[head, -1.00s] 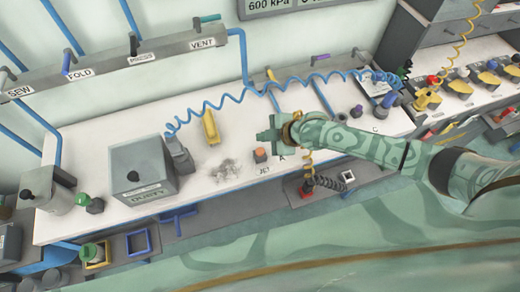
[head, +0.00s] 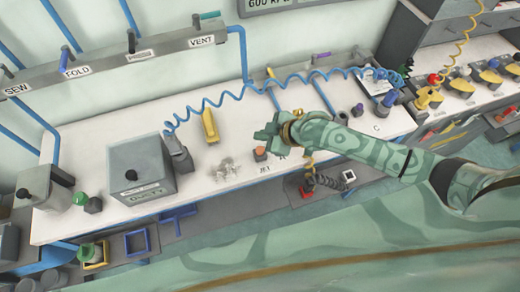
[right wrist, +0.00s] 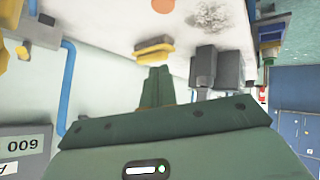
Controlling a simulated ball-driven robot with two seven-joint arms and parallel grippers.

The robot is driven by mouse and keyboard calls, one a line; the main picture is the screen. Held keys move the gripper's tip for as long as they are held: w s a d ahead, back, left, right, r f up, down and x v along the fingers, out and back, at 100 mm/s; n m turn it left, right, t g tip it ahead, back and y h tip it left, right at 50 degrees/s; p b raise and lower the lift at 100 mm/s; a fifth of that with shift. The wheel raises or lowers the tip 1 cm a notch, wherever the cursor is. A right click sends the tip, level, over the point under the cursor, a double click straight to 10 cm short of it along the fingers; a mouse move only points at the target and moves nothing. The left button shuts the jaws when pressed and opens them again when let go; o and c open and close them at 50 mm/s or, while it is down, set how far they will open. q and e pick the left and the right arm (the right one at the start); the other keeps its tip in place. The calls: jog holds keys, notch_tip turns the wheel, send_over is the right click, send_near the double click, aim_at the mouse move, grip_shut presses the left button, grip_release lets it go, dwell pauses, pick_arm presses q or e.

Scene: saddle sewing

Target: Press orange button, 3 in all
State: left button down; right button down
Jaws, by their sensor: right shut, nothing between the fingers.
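The orange button (head: 260,151) sits on a small grey block on the white bench, above the JET label. An orange disc, likely the same button (right wrist: 163,5), is cut by the top edge of the right wrist view. My right gripper (head: 265,136) is just behind and right of the button in the head view, apart from it as far as I can tell. Its fingers (right wrist: 157,84) are together and empty in the right wrist view. My left gripper is not in view.
Left of the button lie a pale debris patch (head: 226,169) and a grey box (head: 140,168). A yellow piece (head: 210,126) stands behind. A coiled blue hose (head: 235,98) crosses above the bench. The lever rail (head: 110,62) runs along the wall.

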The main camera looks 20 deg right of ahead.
jog(key=r+m, duration=0.1)
jog(key=m, duration=0.9)
jog(key=r+m, duration=0.1)
jog(key=m, duration=1)
jog(key=r+m, duration=0.1)
jog(key=m, duration=0.9)
jog(key=shift+w+d+r+m, duration=0.15)
jog(key=shift+d+m, duration=0.15)
jog(key=shift+d, duration=0.05)
jog(key=shift+b, duration=0.35)
jog(key=b, duration=1)
send_over(260, 151)
jog(key=d, duration=0.1)
notch_tip(260, 151, down, 7)
jog(key=shift+r, duration=0.1)
jog(key=shift+f, duration=1)
